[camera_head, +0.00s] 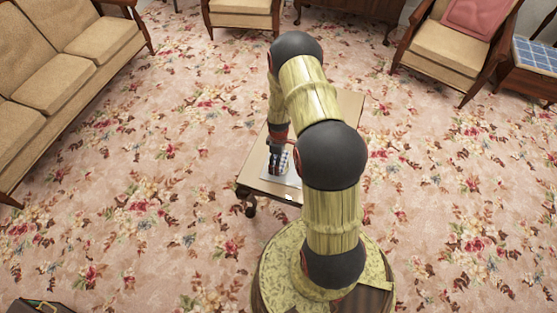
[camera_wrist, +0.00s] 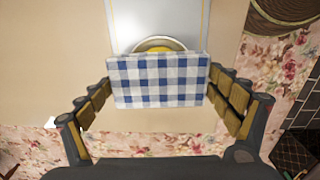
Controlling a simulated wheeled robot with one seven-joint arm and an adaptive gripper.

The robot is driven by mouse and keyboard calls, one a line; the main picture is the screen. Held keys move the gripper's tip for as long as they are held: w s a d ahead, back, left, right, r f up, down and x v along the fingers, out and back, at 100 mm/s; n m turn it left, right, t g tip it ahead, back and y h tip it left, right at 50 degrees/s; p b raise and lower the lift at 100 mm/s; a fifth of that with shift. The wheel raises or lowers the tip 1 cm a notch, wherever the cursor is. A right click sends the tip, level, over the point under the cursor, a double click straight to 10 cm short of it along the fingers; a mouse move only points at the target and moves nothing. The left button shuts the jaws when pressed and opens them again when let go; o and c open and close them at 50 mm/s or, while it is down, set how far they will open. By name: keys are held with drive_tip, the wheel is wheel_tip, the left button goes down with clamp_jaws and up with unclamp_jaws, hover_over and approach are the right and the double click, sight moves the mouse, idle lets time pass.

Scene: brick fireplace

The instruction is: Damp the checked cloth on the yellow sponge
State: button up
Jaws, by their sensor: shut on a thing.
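The blue-and-white checked cloth (camera_wrist: 160,82) is held flat between the fingers of my gripper (camera_wrist: 159,84) in the wrist view, one finger at each side edge. In the head view the cloth (camera_head: 279,164) hangs below my gripper (camera_head: 277,153) over the small table. The yellow sponge (camera_wrist: 160,46) shows only as a strip past the cloth's far edge, in a round, pale-rimmed dish (camera_wrist: 137,46). The cloth hides the rest of both. I cannot tell whether the cloth touches the sponge.
The dish is on a pale grey mat (camera_wrist: 196,20) on the beige table (camera_head: 254,172). A small white thing (camera_wrist: 50,123) is near the table's edge. Floral carpet (camera_head: 130,200) surrounds the table. A sofa (camera_head: 70,60) and armchairs (camera_head: 450,50) stand well away.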

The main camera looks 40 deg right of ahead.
drive_tip(key=shift+f, duration=0.4)
idle(1.1)
drive_tip(key=shift+r+p, duration=2.2)
drive_tip(key=shift+r, duration=1.4)
